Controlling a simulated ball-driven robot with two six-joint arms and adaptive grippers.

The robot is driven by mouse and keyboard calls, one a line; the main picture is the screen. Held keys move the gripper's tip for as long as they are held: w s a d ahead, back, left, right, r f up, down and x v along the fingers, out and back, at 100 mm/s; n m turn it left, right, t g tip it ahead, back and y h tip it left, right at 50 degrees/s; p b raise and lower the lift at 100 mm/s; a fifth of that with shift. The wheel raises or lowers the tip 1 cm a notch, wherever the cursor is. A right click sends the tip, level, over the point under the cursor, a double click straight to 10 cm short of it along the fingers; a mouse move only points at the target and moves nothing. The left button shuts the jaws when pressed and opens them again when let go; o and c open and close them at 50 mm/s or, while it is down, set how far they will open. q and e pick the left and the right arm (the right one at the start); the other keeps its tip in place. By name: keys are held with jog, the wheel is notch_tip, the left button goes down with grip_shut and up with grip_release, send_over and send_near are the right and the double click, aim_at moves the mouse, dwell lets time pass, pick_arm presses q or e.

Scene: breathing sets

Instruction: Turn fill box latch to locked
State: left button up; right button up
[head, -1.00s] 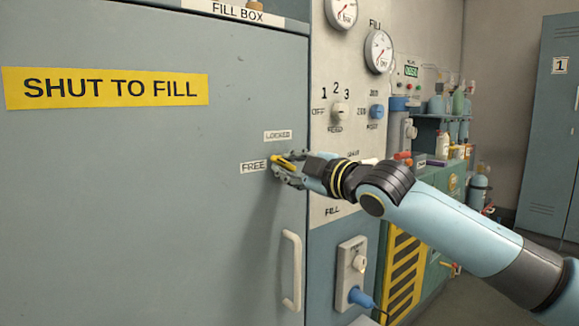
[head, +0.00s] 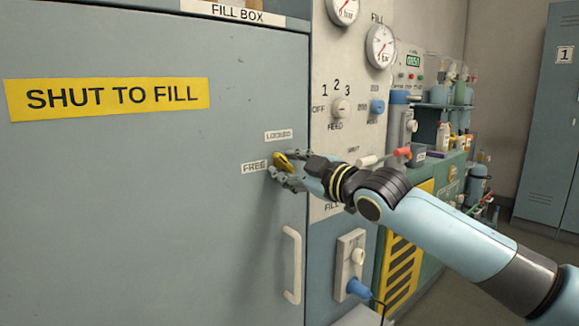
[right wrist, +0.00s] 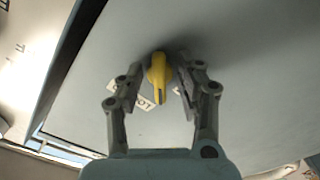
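The yellow fill box latch (head: 283,163) is on the blue-grey fill box door (head: 150,210), right of the FREE label (head: 254,166) and below the LOCKED label (head: 278,134). My right gripper (head: 287,170) is at the latch and partly covers it, so its exact angle is hard to read in the head view. In the right wrist view, the latch (right wrist: 158,74) stands between the two fingers of my right gripper (right wrist: 161,78). The fingers are apart, with a small gap on the left side. My left gripper is not in view.
A white door handle (head: 291,264) is below the latch. Right of the door are a panel with gauges (head: 381,46) and knobs (head: 341,108), and a blue plug (head: 358,289). Bottles stand farther back by a blue locker (head: 550,130).

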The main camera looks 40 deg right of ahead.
jog(key=shift+s, duration=0.1)
jog(key=s+d, duration=0.1)
jog(key=s, duration=1)
jog(key=shift+s, duration=0.4)
dwell(0.3)
